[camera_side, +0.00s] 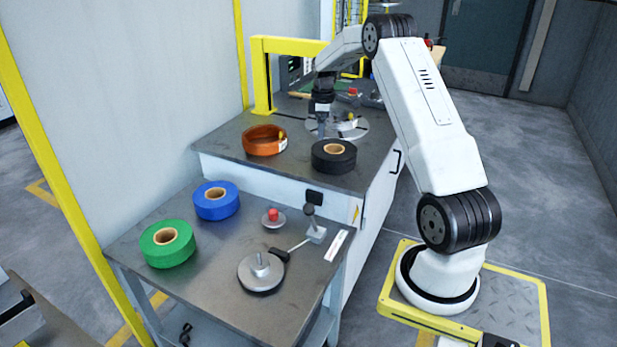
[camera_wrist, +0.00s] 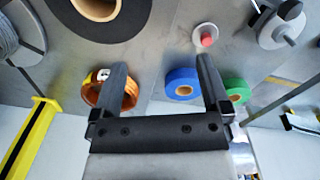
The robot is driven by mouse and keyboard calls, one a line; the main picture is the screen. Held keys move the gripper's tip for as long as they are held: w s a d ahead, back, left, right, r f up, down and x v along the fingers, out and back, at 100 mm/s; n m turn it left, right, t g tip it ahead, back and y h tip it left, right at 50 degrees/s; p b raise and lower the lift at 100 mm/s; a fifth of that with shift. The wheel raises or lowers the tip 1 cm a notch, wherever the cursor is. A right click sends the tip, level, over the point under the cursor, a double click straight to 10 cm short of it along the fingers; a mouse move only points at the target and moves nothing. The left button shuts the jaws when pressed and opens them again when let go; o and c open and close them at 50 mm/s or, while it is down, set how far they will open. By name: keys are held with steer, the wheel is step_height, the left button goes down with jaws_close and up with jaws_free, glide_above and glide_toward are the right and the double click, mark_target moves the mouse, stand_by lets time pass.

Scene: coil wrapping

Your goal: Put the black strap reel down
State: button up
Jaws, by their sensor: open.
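The black strap reel (camera_side: 333,158) lies flat on the grey cabinet top, near its front right edge, its cardboard core facing up. In the wrist view the reel (camera_wrist: 130,24) is partly cut off at the top left, outside the jaws. My gripper (camera_side: 322,117) is above the cabinet top, behind the reel and apart from it. In the wrist view my gripper (camera_wrist: 163,78) has its two fingers wide apart with nothing held between them. The fingertips are small and partly unclear in the side view.
A copper-coloured coil (camera_side: 264,140) lies left of the reel. A round table with a grey coil (camera_side: 346,127) stands behind it, beside a yellow frame (camera_side: 262,75). The lower front table holds a blue reel (camera_side: 215,201), a green reel (camera_side: 167,244), a red button (camera_side: 273,215) and a spindle disc (camera_side: 261,272).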

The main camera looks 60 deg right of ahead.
steer(key=w+a+r+m+t, duration=0.1)
steer(key=a+m, duration=0.1)
steer(key=a, duration=2.3)
steer(key=s+a+f+m+t, duration=0.1)
steer(key=s+a+f+m, duration=0.1)
steer(key=s+a, duration=1)
steer(key=a, duration=0.4)
steer(key=shift+s, duration=0.2)
